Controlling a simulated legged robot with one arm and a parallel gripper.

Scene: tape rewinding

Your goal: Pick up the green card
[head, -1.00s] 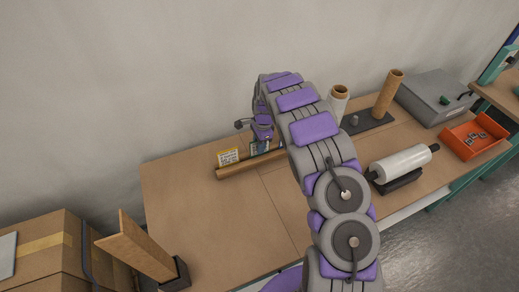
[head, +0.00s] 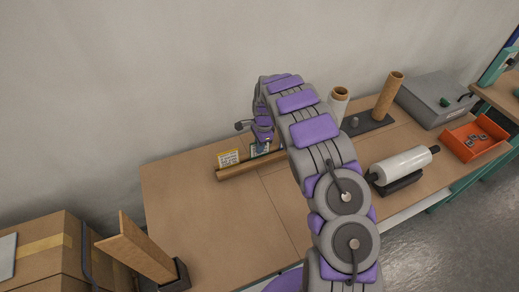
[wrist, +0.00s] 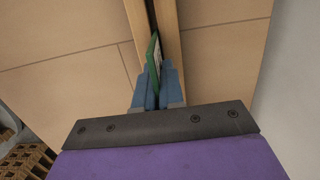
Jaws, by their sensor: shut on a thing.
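The green card (wrist: 153,54) is upright between my gripper's blue fingers in the wrist view. In the head view the card (head: 257,150) shows its pale face with a green edge, just below my gripper (head: 263,143). My gripper (wrist: 157,82) is shut on the card's near edge. The card stands at the slot of a long wooden holder (head: 235,172); I cannot tell whether its lower edge is still in the slot. A yellow-edged card (head: 229,158) stands in the same holder to the left.
The wooden table (head: 210,220) is clear in front of the holder. To the right are a white film roll (head: 402,164), upright rolls (head: 387,96), a grey box (head: 437,97) and an orange tray (head: 474,138). A tilted board (head: 137,248) stands at front left.

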